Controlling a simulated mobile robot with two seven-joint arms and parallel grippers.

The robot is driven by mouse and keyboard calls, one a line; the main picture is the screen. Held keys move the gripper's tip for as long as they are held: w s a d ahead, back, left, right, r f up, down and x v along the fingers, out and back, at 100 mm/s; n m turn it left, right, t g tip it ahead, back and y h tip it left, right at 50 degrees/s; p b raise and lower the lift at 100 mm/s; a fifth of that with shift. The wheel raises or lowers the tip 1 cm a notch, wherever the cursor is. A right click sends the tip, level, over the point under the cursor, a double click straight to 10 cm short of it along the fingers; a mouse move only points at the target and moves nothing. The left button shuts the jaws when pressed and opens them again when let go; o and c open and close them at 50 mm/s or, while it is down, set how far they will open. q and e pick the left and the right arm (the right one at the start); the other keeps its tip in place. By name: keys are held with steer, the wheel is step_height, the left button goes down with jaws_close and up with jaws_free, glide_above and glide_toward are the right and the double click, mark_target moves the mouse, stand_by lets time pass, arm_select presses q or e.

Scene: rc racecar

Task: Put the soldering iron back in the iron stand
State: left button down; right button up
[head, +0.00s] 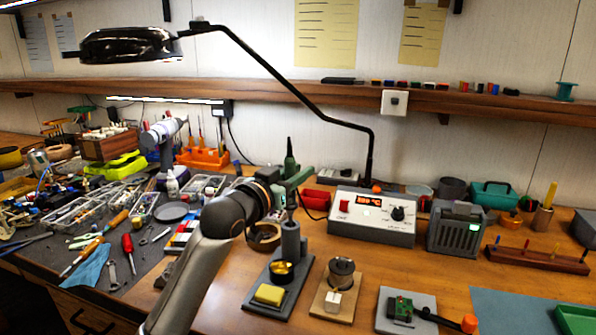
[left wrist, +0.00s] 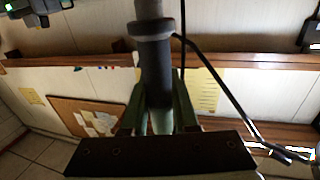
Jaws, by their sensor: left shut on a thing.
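My left gripper (head: 288,184), with green fingers, is shut on the soldering iron (head: 289,160). The iron's dark handle points up above the fingers, and a black cable runs down from that area. The iron stand (head: 291,243) is directly below, a grey upright tube on a dark base with a yellow sponge (head: 270,294) and a brass-coloured cup. The iron looks roughly upright and over the tube. I cannot tell whether its tip is inside. In the left wrist view the grey collared shaft (left wrist: 154,60) lies between the fingers (left wrist: 160,112). My right gripper is out of view.
A soldering station (head: 373,216) with a lit display stands behind and right. A small wooden block with a round tin (head: 341,272) and a grey plate with a circuit board (head: 402,308) lie right of the stand. Cluttered tools cover the left mat. A lamp arm (head: 320,110) passes overhead.

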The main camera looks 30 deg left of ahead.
arm_select(q)
steer(key=shift+f+b, duration=1)
steer(key=shift+f, duration=0.95)
steer(key=shift+c, duration=1)
jaws_free()
steer(key=shift+s, duration=0.1)
steer(key=shift+s+r+p, duration=0.2)
steer(key=shift+s+p, duration=0.05)
steer(key=shift+s, duration=0.25)
steer(key=shift+s+r+p, duration=0.2)
steer(key=shift+s+p, duration=0.05)
steer(key=shift+s, duration=0.25)
steer(key=shift+s+r+p, duration=0.2)
steer(key=shift+s+p, duration=0.1)
steer(key=shift+s, duration=0.5)
steer(key=shift+s+r+p, duration=0.2)
steer(key=shift+s+p, duration=0.05)
steer(key=shift+s, duration=0.55)
steer(key=shift+s+r+p, duration=0.2)
steer(key=shift+s+p, duration=0.1)
steer(key=shift+s, duration=0.5)
